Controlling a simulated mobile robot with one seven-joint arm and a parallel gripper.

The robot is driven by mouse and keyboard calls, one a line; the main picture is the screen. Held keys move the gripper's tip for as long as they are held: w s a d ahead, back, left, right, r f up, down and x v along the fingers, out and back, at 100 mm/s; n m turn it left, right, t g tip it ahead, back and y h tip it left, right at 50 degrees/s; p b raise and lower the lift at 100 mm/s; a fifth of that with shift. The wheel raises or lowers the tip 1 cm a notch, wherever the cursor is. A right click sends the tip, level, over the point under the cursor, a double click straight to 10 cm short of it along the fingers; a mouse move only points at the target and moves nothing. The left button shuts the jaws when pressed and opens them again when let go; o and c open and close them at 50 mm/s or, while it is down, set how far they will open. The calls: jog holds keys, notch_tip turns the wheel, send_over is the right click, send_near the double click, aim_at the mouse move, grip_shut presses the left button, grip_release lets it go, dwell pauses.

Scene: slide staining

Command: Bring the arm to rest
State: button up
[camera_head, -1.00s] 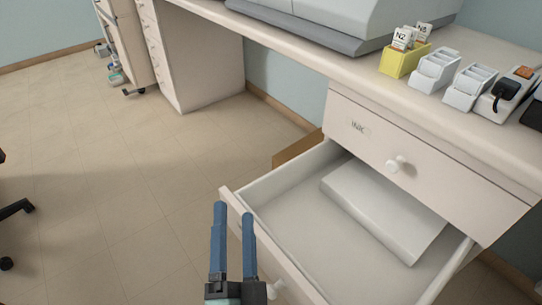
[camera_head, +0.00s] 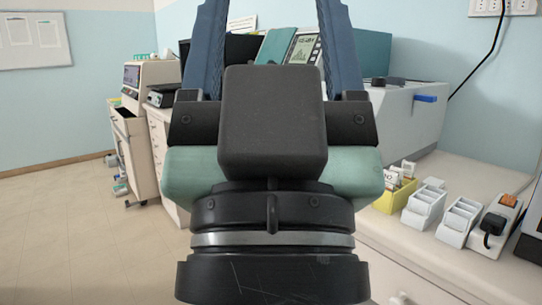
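My gripper (camera_head: 272,20) fills the middle of the head view, raised close in front of the camera. Its two blue fingers point up and stand wide apart, with their tips cut off by the top edge of the picture. Nothing shows between the visible parts of the fingers except the background. The gripper's dark and green body hides much of the bench and the machine behind it.
A large grey machine (camera_head: 405,112) stands on the bench (camera_head: 387,233). A yellow box (camera_head: 394,196) with slides, white racks (camera_head: 424,207) and a device with a black plug (camera_head: 489,228) sit at right. A cart (camera_head: 138,150) stands at left; the floor (camera_head: 75,235) there is clear.

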notch_tip(320, 180, up, 27)
jog(key=p, duration=2.5)
jog(key=shift+r+p, duration=0.15)
jog(key=shift+p, duration=0.2)
